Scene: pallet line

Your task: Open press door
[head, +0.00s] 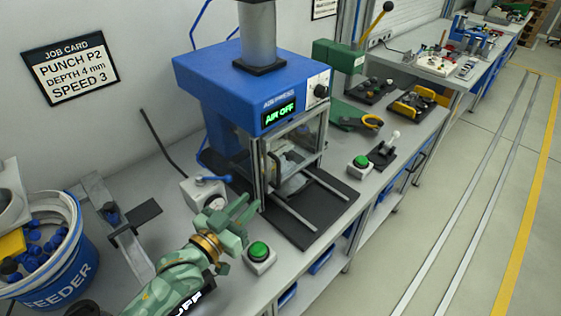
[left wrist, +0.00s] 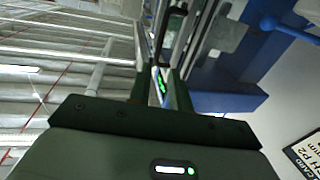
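A dark upright handle (head: 275,168) is at the door's left side. My left gripper (head: 246,208), green camouflaged, is in front of the press, left of the handle and apart from it. Its fingers are parted and empty. In the left wrist view the fingers (left wrist: 160,88) point at the press, with green display text between them. My right gripper is not in view.
Two rails on a black plate (head: 318,211) stick out before the press. A green button (head: 259,251) is close by my left gripper, and a grey box with a blue lever (head: 205,192) stands behind it. A blue feeder bucket (head: 55,255) is at the left.

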